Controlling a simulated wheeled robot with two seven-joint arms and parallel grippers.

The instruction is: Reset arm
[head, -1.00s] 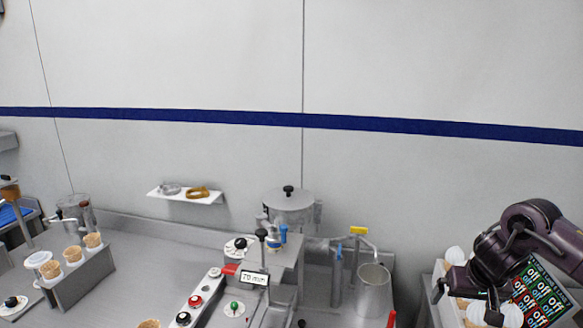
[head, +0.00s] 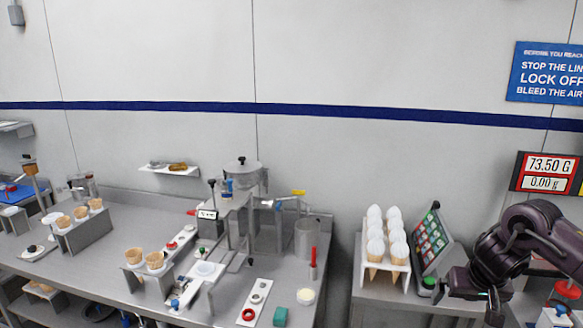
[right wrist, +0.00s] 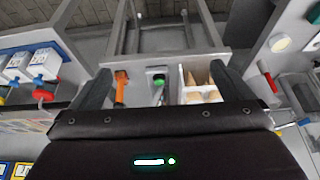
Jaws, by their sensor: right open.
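My right arm comes in at the lower right of the head view, dark purple and bent. Its gripper (head: 490,308) points down at the bottom edge, to the right of the cone rack, and its fingertips are hard to make out there. In the right wrist view the two grey fingers of the right gripper (right wrist: 163,88) stand wide apart with nothing held between them. Beyond them are a small table and cones in a white holder. My left arm and gripper are not in view.
A white rack (head: 370,262) of white-topped cones stands beside a tilted colour panel (head: 431,240). A steel bench (head: 110,262) with a filling machine (head: 240,215), a metal cup (head: 307,240) and cone holders fills the left and middle. A weight display (head: 547,173) hangs at right.

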